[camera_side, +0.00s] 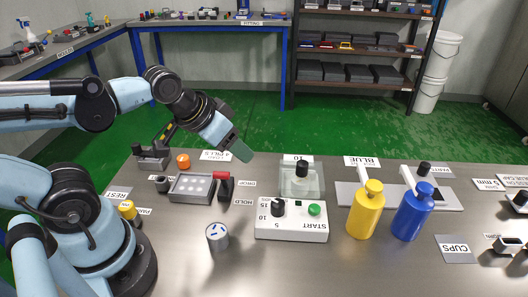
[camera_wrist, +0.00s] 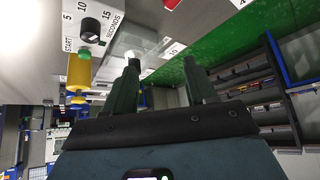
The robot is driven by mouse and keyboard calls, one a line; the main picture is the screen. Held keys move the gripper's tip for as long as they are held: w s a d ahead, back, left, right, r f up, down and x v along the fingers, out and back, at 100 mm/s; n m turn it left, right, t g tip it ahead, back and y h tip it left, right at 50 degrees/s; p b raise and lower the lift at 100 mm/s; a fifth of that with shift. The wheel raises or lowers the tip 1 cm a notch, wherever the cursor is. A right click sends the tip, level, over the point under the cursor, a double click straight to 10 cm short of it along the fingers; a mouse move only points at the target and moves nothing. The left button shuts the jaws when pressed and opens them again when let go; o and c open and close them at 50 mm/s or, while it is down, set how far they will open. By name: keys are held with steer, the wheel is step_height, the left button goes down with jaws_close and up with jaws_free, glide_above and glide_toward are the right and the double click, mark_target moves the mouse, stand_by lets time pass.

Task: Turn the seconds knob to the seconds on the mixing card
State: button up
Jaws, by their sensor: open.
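The seconds knob (camera_side: 278,207) is a black dial on a white box (camera_side: 292,234) marked 5, 10 and 15, beside a green START button (camera_side: 314,210). The knob also shows at the upper left of the wrist view (camera_wrist: 90,29); its exact setting is too small to tell. A white card (camera_side: 296,159) reading 10 stands behind the clear mixer housing (camera_side: 302,182); I take it for the mixing card. My gripper (camera_side: 239,150) is open and empty, above and left of the knob in the side view. Its dark fingers also show in the wrist view (camera_wrist: 163,78).
A yellow bottle (camera_side: 366,211) and a blue bottle (camera_side: 412,214) stand right of the box. The bench front below the box is clear.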

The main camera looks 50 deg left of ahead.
step_height(320, 180, up, 3)
steer(key=m+g, duration=0.7)
steer(key=m, duration=0.5)
glide_above(278, 203)
steer(key=shift+f, duration=6.2)
jaws_close()
